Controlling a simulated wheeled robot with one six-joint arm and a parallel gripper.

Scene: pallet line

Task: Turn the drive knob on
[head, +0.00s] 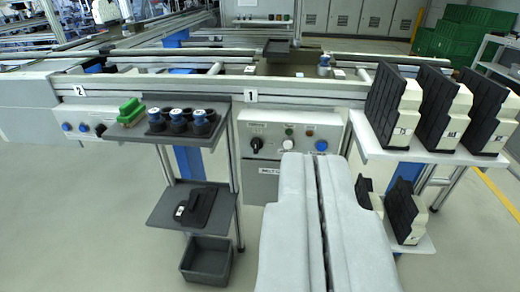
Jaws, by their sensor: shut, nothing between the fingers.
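A control panel (243,165) hangs under the conveyor below the sign 1. On its left side is a black rotary knob (257,144); I take it as the drive knob, but its label is too small to read. The way its pointer faces is unclear. To the right of the knob are a small light-coloured button (288,144) and a blue button (321,145). My gripper (313,160) fills the lower middle, its two pale grey fingers shut together with a dark seam between. Its tips appear just below the buttons, right of the knob. It holds nothing. I cannot judge the gap to the panel.
A second panel (82,128) sits at the left below the sign 2. A dark shelf (130,134) with blue-topped cups and a green block stands left of the panel. A white shelf (400,152) with black-and-white modules stands to its right. A grey bin (206,262) is on the floor.

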